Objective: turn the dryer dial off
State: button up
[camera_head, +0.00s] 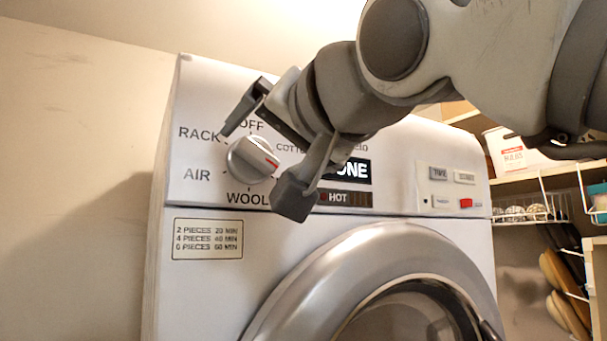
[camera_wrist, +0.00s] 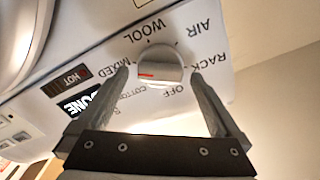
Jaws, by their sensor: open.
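The round silver-white dryer dial (camera_head: 252,158) sits at the left of the dryer's control panel. It also shows in the wrist view (camera_wrist: 161,70). Its red mark is on the side toward the MIXED label in the wrist view. The OFF label (camera_head: 251,125) is above the dial in the head view and partly covered by my gripper; it is clear in the wrist view (camera_wrist: 173,89). My gripper (camera_head: 261,164) is open and empty in front of the panel. In the wrist view its fingertips (camera_wrist: 160,75) appear on either side of the dial, with gaps. Contact depth is unclear.
The dryer's round door (camera_head: 300,285) is below the panel. A display reading DONE (camera_head: 353,171) is right of the dial, partly hidden by my gripper. Buttons, including a red one (camera_head: 466,203), are farther right. Shelves (camera_head: 535,182) stand beside the dryer.

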jog(key=shift+w+a, duration=0.15)
jog(key=shift+w, duration=0.1)
jog(key=c, duration=1.2)
jog(key=shift+c, duration=0.2)
